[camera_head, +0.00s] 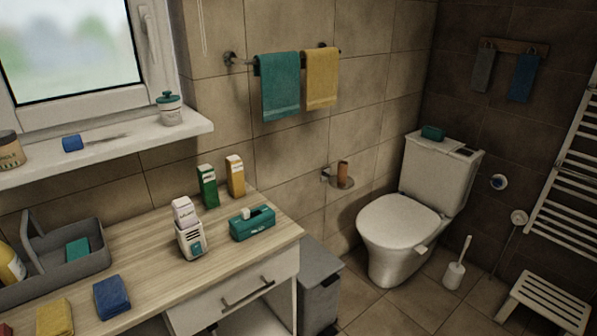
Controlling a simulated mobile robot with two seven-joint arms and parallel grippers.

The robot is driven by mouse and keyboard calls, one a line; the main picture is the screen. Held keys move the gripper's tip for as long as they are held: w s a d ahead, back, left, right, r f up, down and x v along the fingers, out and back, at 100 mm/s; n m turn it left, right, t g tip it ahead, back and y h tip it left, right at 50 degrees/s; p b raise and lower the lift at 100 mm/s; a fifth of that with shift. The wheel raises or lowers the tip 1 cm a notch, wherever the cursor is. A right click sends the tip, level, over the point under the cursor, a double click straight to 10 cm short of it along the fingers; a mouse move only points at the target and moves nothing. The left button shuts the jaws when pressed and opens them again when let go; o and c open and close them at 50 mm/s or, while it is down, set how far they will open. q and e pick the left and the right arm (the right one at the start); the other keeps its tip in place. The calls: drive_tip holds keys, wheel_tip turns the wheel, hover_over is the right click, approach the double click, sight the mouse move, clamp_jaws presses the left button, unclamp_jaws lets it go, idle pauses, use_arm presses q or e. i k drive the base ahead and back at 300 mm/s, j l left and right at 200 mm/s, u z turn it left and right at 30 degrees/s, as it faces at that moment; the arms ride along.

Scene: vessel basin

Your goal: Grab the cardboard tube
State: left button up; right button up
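The holder is fixed to the tiled wall, left of the toilet and below the hanging towels. Nothing covers the tube from this side. Neither of my grippers is in view.
A wooden counter (130,262) at the left holds a grey caddy, folded cloths, a teal tissue box (252,224), cartons and a white-grey dispenser. A grey bin (319,290) stands beside it. The toilet (397,222) is at the right. Some floor between them is clear.

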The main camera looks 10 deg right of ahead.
sight(342, 169)
drive_tip(key=i+l+u, duration=0.2)
drive_tip(key=u, duration=0.25)
drive_tip(key=i+l+u, duration=0.15)
drive_tip(key=l+u, duration=0.35)
drive_tip(key=i+l+u, duration=0.2)
drive_tip(key=l, duration=0.2)
drive_tip(key=l+u, duration=0.2)
drive_tip(key=l, duration=0.2)
drive_tip(key=i+l, duration=0.1)
drive_tip(key=l, duration=0.5)
drive_tip(key=i+l+u, duration=0.15)
drive_tip(key=l, duration=1.1)
drive_tip(key=i+u, duration=0.05)
